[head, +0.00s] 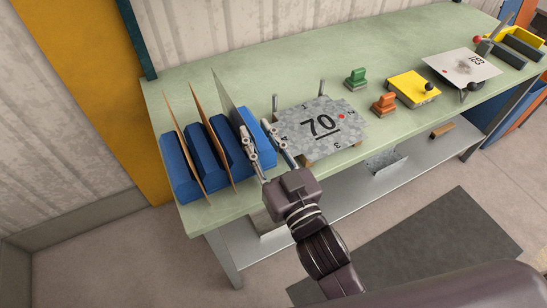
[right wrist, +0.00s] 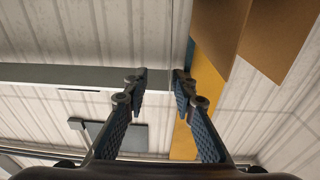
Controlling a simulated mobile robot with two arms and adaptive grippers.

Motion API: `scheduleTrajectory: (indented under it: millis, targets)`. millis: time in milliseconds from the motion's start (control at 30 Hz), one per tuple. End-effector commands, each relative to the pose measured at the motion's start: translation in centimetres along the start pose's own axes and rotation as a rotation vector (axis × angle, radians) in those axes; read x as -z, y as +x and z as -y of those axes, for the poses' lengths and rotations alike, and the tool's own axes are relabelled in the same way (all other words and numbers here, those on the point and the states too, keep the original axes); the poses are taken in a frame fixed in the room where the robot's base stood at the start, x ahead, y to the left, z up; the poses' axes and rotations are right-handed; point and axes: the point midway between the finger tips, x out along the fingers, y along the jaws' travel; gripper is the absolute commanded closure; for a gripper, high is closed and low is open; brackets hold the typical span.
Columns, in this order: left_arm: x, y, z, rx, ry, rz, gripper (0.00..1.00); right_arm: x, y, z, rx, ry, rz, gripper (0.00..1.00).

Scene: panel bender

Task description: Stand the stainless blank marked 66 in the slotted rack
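The blue slotted rack (head: 174,162) stands at the left end of the green bench. A thin grey sheet (head: 225,98), which looks like stainless, stands upright in the rack's rightmost occupied slot. Its face is seen nearly edge-on, so no number can be read. My right gripper (head: 254,127) is at the rack's right side, just right of the grey sheet, its fingers spread with nothing seen held. The right wrist view also shows the gripper (right wrist: 160,82) with a clear gap between its fingertips. My left gripper is out of view.
Two brown sheets (head: 181,132) stand in the rack's other slots. A mottled plate marked 70 (head: 335,113) lies right of the rack between upright pins.

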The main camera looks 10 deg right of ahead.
Motion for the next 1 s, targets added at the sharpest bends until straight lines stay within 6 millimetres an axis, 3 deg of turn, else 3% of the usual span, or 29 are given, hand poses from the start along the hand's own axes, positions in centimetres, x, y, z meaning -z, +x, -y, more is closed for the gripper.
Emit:
scheduleTrajectory:
  millis: [500, 700, 1000]
  targets:
    - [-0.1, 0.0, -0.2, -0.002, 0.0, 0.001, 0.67, -0.1, -8.3, 0.0, -0.001, 0.0, 0.002, 0.75]
    - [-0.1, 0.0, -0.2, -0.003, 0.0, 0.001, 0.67, 0.1, -9.8, 0.0, 0.0, 0.0, -0.002, 0.75]
    - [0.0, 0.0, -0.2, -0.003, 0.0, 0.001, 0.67, 0.1, -10.1, 0.0, 0.0, -0.001, -0.004, 0.75]
